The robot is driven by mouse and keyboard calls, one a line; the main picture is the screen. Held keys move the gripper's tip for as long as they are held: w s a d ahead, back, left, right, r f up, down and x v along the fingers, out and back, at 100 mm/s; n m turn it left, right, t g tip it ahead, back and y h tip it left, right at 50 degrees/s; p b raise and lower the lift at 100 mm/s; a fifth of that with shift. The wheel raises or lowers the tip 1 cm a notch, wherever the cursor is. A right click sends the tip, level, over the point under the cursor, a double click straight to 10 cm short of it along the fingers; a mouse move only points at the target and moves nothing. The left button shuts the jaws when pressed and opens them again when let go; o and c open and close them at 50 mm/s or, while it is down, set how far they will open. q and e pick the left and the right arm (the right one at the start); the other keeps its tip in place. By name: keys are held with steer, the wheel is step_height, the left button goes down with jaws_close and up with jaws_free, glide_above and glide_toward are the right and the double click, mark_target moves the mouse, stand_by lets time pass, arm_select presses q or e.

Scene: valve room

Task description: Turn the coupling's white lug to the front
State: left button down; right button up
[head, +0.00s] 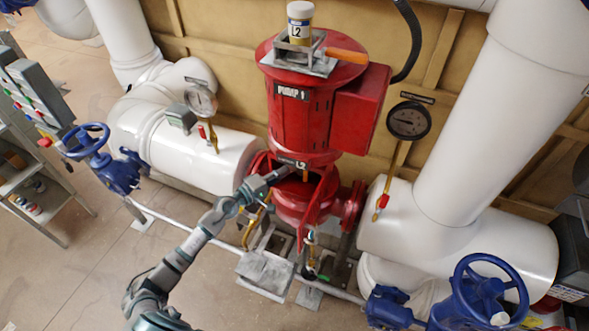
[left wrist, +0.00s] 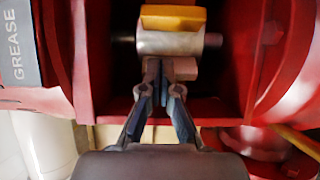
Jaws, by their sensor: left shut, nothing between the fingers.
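The coupling (left wrist: 168,42) is a grey metal cylinder inside the red pump's opening, in the left wrist view. A yellow-orange lug (left wrist: 172,18) stands on its far side. A pale pinkish block (left wrist: 186,69) sits at its near side, beside my fingertips; I cannot tell whether it is the white lug. My left gripper (left wrist: 164,78) is shut and empty, its tips close to the coupling; contact is unclear. In the head view my left gripper (head: 279,175) reaches into the opening below the pump motor (head: 300,125), where the coupling is mostly hidden. My right gripper is not in view.
Red housing walls (left wrist: 267,55) flank the opening closely. A jar (head: 300,22) and an orange-handled tool (head: 345,53) rest on top of the pump. White pipes (head: 455,225) and blue valve wheels (head: 490,290) stand around it.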

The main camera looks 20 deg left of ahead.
arm_select(q)
steer(key=d+p, duration=0.1)
steer(key=w+d+p, duration=0.1)
steer(key=d, duration=0.1)
steer(key=shift+w+d+r, duration=0.15)
steer(key=shift+d, duration=0.2)
steer(key=shift+w+a+f, duration=0.1)
steer(key=shift+a+f, duration=0.15)
steer(key=shift+f, duration=0.05)
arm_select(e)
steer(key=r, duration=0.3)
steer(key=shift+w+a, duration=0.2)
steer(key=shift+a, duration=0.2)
